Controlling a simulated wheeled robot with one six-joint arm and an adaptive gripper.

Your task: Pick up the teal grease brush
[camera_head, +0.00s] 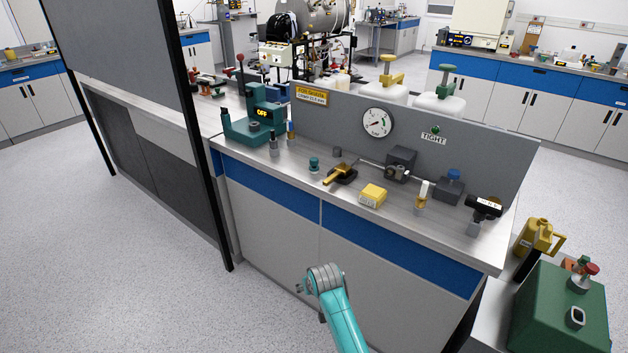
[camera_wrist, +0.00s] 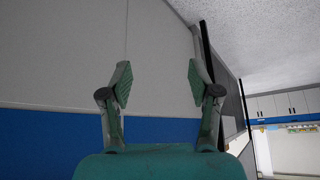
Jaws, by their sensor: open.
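A small teal piece (camera_head: 314,164) stands on the steel bench top, left of a black tray with a yellow scoop. It may be the grease brush, but it is too small for me to tell its shape. My gripper shows in the wrist view (camera_wrist: 160,84) with its two fingers spread wide and nothing between them. In the head view my arm end is low in front of the bench cabinet, below the top's front edge and well apart from the teal piece. The fingers are mostly hidden there.
The bench top (camera_head: 462,246) also holds a yellow block (camera_head: 373,195), a black tray (camera_head: 343,176), a dark-handled tool (camera_head: 485,208) and a teal switch stand (camera_head: 250,122). A grey gauge panel (camera_head: 455,160) rises behind. A tall partition (camera_head: 130,65) stands left. A green case (camera_head: 560,310) is at right.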

